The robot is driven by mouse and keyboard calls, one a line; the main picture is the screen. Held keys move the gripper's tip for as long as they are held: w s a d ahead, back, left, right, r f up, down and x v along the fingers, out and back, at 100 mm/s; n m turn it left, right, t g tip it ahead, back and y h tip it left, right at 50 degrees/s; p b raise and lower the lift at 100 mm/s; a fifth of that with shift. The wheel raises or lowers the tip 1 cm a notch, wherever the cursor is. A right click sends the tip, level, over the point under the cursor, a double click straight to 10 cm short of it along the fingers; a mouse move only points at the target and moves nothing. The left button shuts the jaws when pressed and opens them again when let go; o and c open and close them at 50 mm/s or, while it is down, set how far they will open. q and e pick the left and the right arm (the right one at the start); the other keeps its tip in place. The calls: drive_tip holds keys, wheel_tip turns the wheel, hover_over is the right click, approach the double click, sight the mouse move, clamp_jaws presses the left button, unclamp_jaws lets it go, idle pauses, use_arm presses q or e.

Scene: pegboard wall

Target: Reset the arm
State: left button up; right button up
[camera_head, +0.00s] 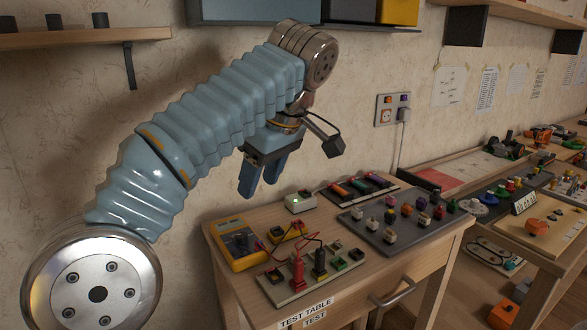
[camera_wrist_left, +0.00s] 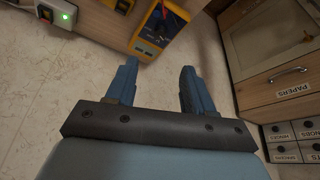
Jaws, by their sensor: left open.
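My left arm comes in from the left of the head view and bends down at the wrist. My left gripper (camera_head: 262,192) hangs above and behind the left back part of the test table (camera_head: 222,222). Its two blue fingers are apart, with nothing between them. In the left wrist view the open fingers (camera_wrist_left: 154,82) point toward the table edge and the floor, touching nothing. My right gripper is not in view.
The table bears a yellow multimeter (camera_head: 240,243), a board with red and black plugs (camera_head: 310,275), a small box with a green light (camera_head: 300,201), and a grey board of knobs (camera_head: 395,240). A wall socket (camera_head: 393,110) is behind. A cabinet (camera_wrist_left: 270,50) shows in the wrist view.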

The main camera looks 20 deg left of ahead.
sight(242, 235)
use_arm(q)
drive_tip(key=x, duration=1.4)
drive_tip(key=shift+a+r, duration=0.1)
